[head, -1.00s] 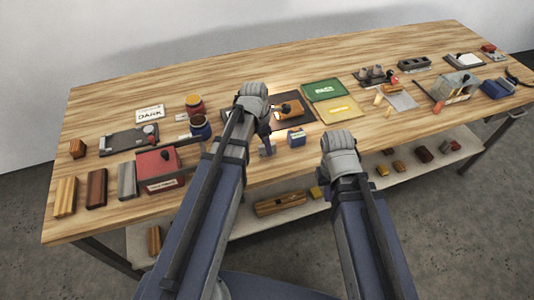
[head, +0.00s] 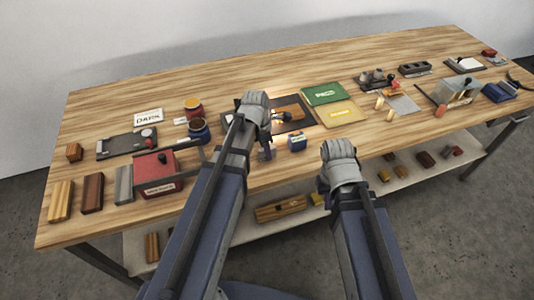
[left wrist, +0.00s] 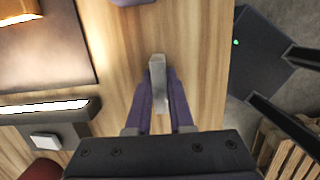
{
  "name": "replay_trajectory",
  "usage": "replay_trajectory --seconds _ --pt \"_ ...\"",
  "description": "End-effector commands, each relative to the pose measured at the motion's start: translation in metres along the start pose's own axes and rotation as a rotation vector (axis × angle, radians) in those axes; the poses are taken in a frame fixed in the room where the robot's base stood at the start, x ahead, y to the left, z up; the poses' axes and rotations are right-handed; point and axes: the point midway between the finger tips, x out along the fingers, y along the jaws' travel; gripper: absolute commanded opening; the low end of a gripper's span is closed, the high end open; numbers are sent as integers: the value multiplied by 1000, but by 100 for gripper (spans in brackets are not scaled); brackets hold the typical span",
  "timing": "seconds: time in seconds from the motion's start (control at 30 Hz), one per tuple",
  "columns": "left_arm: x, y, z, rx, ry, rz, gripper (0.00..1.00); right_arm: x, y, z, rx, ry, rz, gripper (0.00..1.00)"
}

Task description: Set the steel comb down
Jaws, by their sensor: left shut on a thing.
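The steel comb (left wrist: 157,72) is a small grey metal bar in the left wrist view. It sits between the purple fingertips of my left gripper (left wrist: 160,98), which is shut on it over bare wood near the table's front edge. Whether its lower end touches the wood cannot be told. In the head view my left gripper (head: 266,152) points down left of the small blue block (head: 297,142), and the comb is hard to make out there. My right arm is at the right of centre; its gripper fingers do not show.
The wooden table (head: 300,77) holds a dark mat (head: 294,126) behind my left gripper, a green folder (head: 322,94), a yellow folder (head: 340,112) and a red box (head: 157,170) to the left. Bare wood lies along the front edge. A shelf with blocks is below.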

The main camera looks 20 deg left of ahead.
Motion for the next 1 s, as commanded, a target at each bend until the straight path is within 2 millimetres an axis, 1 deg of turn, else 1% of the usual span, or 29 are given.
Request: replay_trajectory --seconds 0.53,0.67,0.87,1.0 --pt "0 0 0 0 0 0 0 0 0 0 0 0 0 0" --pt "-3 0 0 0 0 0 0 -3 0 0 0 0 0 0" --pt "-18 0 3 0 0 0 0 -18 2 1 0 0 0 0" --pt "-35 0 5 0 0 0 0 -36 3 2 0 0 0 0"
